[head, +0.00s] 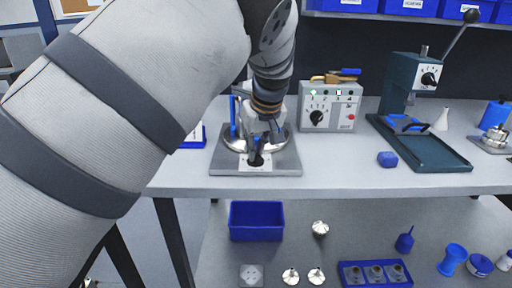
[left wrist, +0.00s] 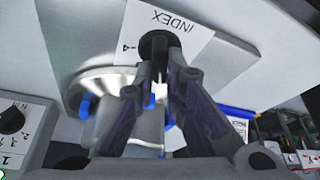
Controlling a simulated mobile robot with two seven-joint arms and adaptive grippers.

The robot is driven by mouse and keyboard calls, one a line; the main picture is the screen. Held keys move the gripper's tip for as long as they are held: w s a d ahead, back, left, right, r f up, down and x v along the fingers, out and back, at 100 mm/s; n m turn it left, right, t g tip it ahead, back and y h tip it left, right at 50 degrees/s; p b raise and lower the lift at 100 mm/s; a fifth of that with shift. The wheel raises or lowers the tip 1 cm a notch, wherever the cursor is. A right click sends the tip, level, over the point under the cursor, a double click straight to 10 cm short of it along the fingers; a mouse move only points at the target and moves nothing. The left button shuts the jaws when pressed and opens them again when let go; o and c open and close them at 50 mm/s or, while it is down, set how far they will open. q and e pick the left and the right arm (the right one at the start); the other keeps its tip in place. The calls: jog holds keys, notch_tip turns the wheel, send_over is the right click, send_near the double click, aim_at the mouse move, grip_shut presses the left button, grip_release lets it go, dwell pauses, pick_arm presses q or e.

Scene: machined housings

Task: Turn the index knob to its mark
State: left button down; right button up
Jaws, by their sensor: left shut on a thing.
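The black index knob (left wrist: 153,45) sits on a white plate (left wrist: 190,28) that reads INDEX, with a "-4" mark beside the knob in the left wrist view. In the head view the knob (head: 256,160) is at the front of a grey fixture base (head: 225,165) on the bench. My left gripper (head: 257,146) reaches down over the fixture. Its fingers (left wrist: 160,62) are shut on the knob in the left wrist view. The fingers hide part of the knob and plate, so I cannot read where its pointer is. My right gripper is not in view.
A silver round housing (head: 235,138) stands on the fixture just behind the knob. Below are a blue bin (head: 256,221) and small parts.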

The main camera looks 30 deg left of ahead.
pick_arm(q)
jog(key=shift+f, duration=0.1)
jog(key=c, duration=1.7)
grip_release()
jog(key=shift+o, duration=0.2)
jog(key=v, duration=1.2)
jog(key=shift+a, duration=0.1)
